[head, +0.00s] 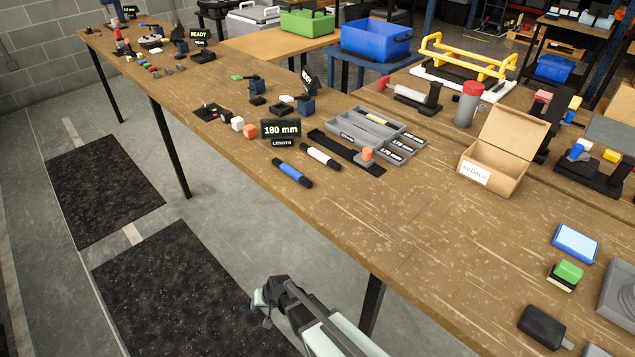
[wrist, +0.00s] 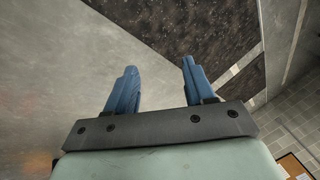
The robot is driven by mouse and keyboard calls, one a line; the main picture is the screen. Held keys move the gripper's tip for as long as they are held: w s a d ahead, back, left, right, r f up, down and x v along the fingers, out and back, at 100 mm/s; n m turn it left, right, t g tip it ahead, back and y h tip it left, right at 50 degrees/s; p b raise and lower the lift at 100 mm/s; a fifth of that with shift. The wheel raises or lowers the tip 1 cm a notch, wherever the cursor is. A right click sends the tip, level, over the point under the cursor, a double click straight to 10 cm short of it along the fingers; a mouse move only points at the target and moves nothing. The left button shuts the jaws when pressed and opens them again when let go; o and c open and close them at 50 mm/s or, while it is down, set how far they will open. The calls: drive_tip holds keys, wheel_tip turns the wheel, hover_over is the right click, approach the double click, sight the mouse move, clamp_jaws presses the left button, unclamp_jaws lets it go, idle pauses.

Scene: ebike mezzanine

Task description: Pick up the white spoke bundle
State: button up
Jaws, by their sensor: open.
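The white spoke bundle (head: 320,155) is a short white rod with dark ends, lying on the wooden workbench (head: 400,220) near its front edge. A blue bundle (head: 292,172) of like shape lies just to its left and nearer the edge. My gripper (head: 262,308) is low in the head view, in front of the bench and away from the bundle. In the wrist view its two blue fingers (wrist: 156,88) are apart with nothing between them.
Behind the bundle are a dark strip, a grey divided tray (head: 358,137) and an orange-topped piece (head: 367,155). A "180 mm" sign (head: 281,129) stands behind left. An open cardboard PEDALS box (head: 490,165) is to the right. The bench front between bundle and right-hand items is clear.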

drive_tip(key=w+a+r+n+t, duration=0.1)
drive_tip(key=w+a+r+n, duration=0.15)
drive_tip(key=w+r, duration=0.35)
drive_tip(key=w+a+r+n, duration=0.1)
drive_tip(key=w+a+r, duration=0.3)
drive_tip(key=w+r, duration=0.15)
drive_tip(key=w+a+r+n+t, duration=0.1)
drive_tip(key=w+a+r+n, duration=0.15)
drive_tip(key=w+r, duration=0.65)
drive_tip(key=w+a+r+n+t, duration=0.2)
drive_tip(key=w+a+r, duration=0.1)
drive_tip(key=r, duration=1.3)
drive_tip(key=w+a+r+n+t, duration=0.1)
drive_tip(key=w+a+r+n, duration=0.15)
drive_tip(key=w+r, duration=0.65)
drive_tip(key=d+r+g+h, duration=0.1)
drive_tip(key=d+r+h, duration=0.1)
drive_tip(key=d+r, duration=0.75)
drive_tip(key=m+g+h, duration=0.3)
drive_tip(key=m+g, duration=0.1)
drive_tip(key=g, duration=0.2)
hover_over(318, 152)
drive_tip(key=shift+n, duration=0.25)
wheel_tip(318, 152, down, 6)
drive_tip(key=shift+w+f, duration=0.15)
drive_tip(key=shift+s+f, duration=0.15)
drive_tip(key=shift+f, duration=1.15)
drive_tip(key=shift+s+f, duration=0.1)
drive_tip(key=shift+f, duration=1.2)
clamp_jaws()
